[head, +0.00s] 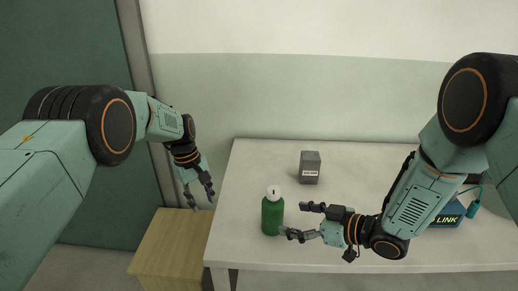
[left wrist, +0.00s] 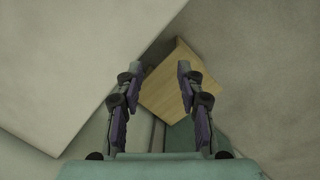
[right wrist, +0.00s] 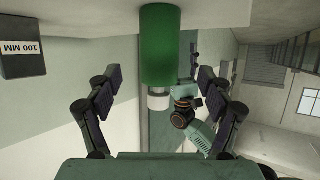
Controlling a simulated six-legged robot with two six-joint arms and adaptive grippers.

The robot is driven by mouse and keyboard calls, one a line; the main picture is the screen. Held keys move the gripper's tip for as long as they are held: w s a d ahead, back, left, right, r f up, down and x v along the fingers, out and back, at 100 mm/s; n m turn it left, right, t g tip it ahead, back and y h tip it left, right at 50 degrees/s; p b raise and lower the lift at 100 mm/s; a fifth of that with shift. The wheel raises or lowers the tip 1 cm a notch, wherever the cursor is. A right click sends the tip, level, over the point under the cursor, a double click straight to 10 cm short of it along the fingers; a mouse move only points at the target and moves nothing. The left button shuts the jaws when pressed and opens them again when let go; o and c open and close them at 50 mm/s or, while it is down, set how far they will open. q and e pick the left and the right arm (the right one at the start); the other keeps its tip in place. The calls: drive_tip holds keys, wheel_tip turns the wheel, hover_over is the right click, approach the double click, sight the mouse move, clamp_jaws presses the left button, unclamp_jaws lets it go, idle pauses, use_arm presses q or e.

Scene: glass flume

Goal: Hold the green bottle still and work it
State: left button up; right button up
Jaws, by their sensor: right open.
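The green bottle (head: 272,215) with a white cap (head: 274,191) stands upright near the front left of the pale table. My right gripper (head: 293,219) is open just to the right of the bottle, fingers pointing toward it.
A small grey box (head: 310,172) stands behind the bottle; its label reads 100 MM in the right wrist view (right wrist: 22,50). A blue device marked LINK (head: 446,217) sits at the right, partly behind my right arm. A wooden box (head: 165,250) stands left of the table (head: 360,160).

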sight(282, 216)
drive_tip(key=shift+d, duration=0.15)
drive_tip(key=shift+a, duration=0.2)
drive_tip(key=shift+w+a+f, duration=0.1)
drive_tip(key=x, duration=0.6)
drive_tip(key=shift+w+a+f, duration=0.1)
drive_tip(key=shift+w+a, duration=0.1)
drive_tip(key=shift+a, duration=0.05)
use_arm(q)
drive_tip(key=s+d+r+n+g+h, duration=0.1)
drive_tip(key=s+d+r+n+g, duration=0.1)
drive_tip(key=d+r, duration=1.4)
wheel_tip(282, 216, up, 3)
drive_tip(key=shift+d+f, duration=0.2)
drive_tip(key=shift+d, duration=0.2)
use_arm(e)
drive_tip(key=shift+w+a+f, duration=0.15)
drive_tip(key=shift+w+a, duration=0.05)
